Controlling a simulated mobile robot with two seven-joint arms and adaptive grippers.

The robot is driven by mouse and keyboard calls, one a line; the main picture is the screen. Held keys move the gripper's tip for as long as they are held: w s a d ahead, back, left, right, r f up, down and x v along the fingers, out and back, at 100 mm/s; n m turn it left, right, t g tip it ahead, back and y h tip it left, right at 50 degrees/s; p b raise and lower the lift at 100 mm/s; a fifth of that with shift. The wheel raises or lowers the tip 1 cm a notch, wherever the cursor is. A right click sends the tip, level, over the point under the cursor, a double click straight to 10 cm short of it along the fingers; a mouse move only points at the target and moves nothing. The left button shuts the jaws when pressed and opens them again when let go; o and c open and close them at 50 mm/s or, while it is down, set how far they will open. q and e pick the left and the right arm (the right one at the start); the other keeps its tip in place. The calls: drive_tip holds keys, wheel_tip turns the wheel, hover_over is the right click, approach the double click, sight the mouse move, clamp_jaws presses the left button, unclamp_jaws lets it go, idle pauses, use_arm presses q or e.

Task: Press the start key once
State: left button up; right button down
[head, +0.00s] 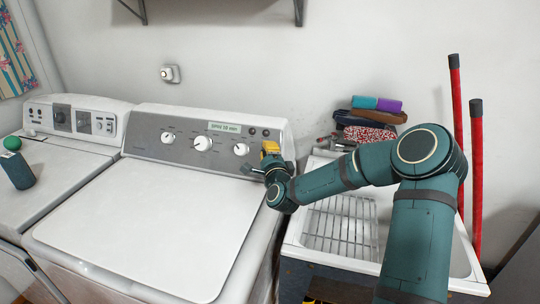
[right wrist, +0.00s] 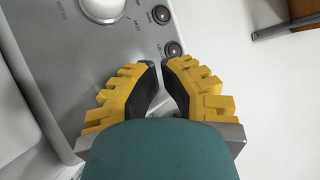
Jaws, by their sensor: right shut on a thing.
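The white washer has a grey control panel (head: 190,140) with white dials and two small round dark buttons at its right end. In the right wrist view one button (right wrist: 160,15) is near the top and the other (right wrist: 173,48) is just beyond the fingertips. I cannot read which is the start key. My right gripper (head: 266,160) is at the panel's right end, below the buttons. Its yellow and black fingers (right wrist: 161,65) are closed nearly tip to tip; what they hold cannot be made out. Contact with a button cannot be told. My left gripper is not in view.
At the right are a sink with a wire rack (head: 340,225), folded cloths (head: 372,118) and red poles (head: 476,160). The washer lid (head: 150,230) is clear.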

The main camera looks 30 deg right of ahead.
drive_tip(key=shift+w+d+f+b, duration=0.2)
drive_tip(key=shift+w+d+b, duration=0.05)
drive_tip(key=shift+d+b, duration=0.1)
idle(0.7)
drive_tip(key=shift+a, duration=0.1)
drive_tip(key=shift+s+a+r, duration=0.4)
drive_tip(key=shift+s+a, duration=0.1)
idle(0.4)
drive_tip(key=s+a+r, duration=0.1)
drive_tip(key=s+a+r+p, duration=0.1)
drive_tip(key=a, duration=0.1)
drive_tip(key=shift+s+a+r, duration=0.15)
drive_tip(key=shift+s+r, duration=0.15)
drive_tip(key=shift+s, duration=0.1)
idle(0.8)
